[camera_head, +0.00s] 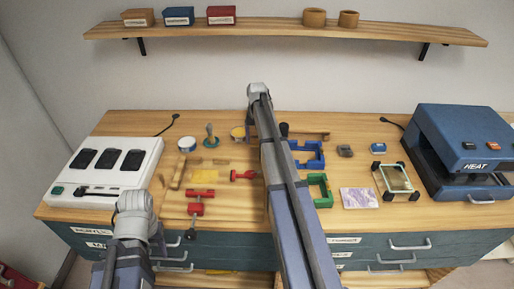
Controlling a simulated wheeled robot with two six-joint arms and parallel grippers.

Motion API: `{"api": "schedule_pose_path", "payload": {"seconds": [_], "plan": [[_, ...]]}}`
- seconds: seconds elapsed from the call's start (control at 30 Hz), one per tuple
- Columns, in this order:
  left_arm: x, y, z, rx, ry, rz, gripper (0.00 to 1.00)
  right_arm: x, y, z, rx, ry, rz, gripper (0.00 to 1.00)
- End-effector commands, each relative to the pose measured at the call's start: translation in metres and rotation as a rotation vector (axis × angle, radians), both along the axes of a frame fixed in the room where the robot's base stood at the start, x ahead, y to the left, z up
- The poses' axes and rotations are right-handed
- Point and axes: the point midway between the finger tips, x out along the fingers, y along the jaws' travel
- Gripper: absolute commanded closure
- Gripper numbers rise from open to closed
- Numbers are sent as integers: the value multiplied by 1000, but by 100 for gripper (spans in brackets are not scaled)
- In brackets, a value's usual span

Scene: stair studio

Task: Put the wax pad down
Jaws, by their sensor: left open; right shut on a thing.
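I cannot make out the wax pad for certain. A round yellow piece (238,133) lies at the back of the bench, just left of my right arm, and I cannot tell whether it is the pad. My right arm rises across the middle of the bench to a grey joint near the wall. My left arm shows at the lower left, its grey joint in front of the white unit. The fingers of both grippers are out of sight, so anything held in them is hidden.
A white unit (103,168) with black pads stands left, and a blue heat press (463,150) right. Red clamps (196,202), a blue frame (309,155), a green frame (320,189) and a marbled sheet (359,198) lie between. A shelf (260,27) hangs above.

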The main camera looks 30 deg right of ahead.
Motion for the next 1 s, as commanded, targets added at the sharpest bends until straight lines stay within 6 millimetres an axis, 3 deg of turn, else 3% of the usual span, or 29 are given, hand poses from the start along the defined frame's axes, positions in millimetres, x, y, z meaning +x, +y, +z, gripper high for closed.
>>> {"api": "schedule_pose_path", "payload": {"seconds": [0.27, 0.7, 0.73, 0.9, 1.0], "plan": [[0, 0, -36, 0, 0, 0, 50, 0, 0, -36, 0, 0, 0, 65], [0, 0, -39, 0, 0, 0, 50, 0, 0, -39, 0, 0, 0, 65], [0, 0, -38, 0, 0, 0, 50, 0, 0, -38, 0, 0, 0, 19], [0, 0, -37, 0, 0, 0, 50, 0, 0, -37, 0, 0, 0, 0], [0, 0, -37, 0, 0, 0, 50, 0, 0, -37, 0, 0, 0, 0]]}}
